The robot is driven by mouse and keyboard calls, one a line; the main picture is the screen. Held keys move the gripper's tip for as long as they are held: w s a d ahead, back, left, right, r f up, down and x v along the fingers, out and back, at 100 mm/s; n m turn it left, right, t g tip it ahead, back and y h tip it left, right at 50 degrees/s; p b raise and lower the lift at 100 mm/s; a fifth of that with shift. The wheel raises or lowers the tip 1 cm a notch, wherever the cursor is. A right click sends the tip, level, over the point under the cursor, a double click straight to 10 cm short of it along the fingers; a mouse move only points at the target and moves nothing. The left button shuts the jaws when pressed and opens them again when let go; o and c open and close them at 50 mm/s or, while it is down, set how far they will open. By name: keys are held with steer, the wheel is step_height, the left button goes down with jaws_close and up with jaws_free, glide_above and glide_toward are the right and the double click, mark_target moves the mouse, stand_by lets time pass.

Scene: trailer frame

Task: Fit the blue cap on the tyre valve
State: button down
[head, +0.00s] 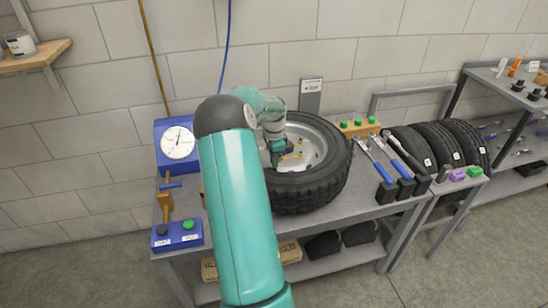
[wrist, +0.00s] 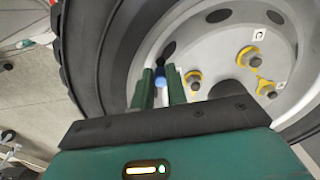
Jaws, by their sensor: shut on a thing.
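The tyre (head: 318,185) lies on the workbench with its grey rim (head: 312,150) facing up. My gripper (head: 277,158) is over the left part of the rim. In the wrist view, the two green fingers of my gripper (wrist: 162,88) are shut on the small blue cap (wrist: 161,81), close to the inner edge of the rim (wrist: 208,58). A small dark shape shows just beyond the cap; I cannot tell whether it is the valve stem or whether the cap touches it. In the head view, my arm and gripper hide the cap.
Wheel nuts with yellow markers (wrist: 250,58) stand near the fingers. A pressure gauge (head: 178,142) stands at the left of the bench (head: 230,222). Blue-handled tools (head: 383,160) and a wooden block with green caps (head: 358,127) are at the right. More tyres (head: 440,145) stand beyond.

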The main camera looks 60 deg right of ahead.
steer(key=c, duration=1.1)
jaws_free()
steer(key=shift+c, duration=0.2)
steer(key=shift+r, duration=0.7)
steer(key=shift+o, duration=1.3)
steer(key=shift+a+r, duration=0.1)
steer(key=shift+r, duration=3.2)
steer(key=shift+w, duration=0.1)
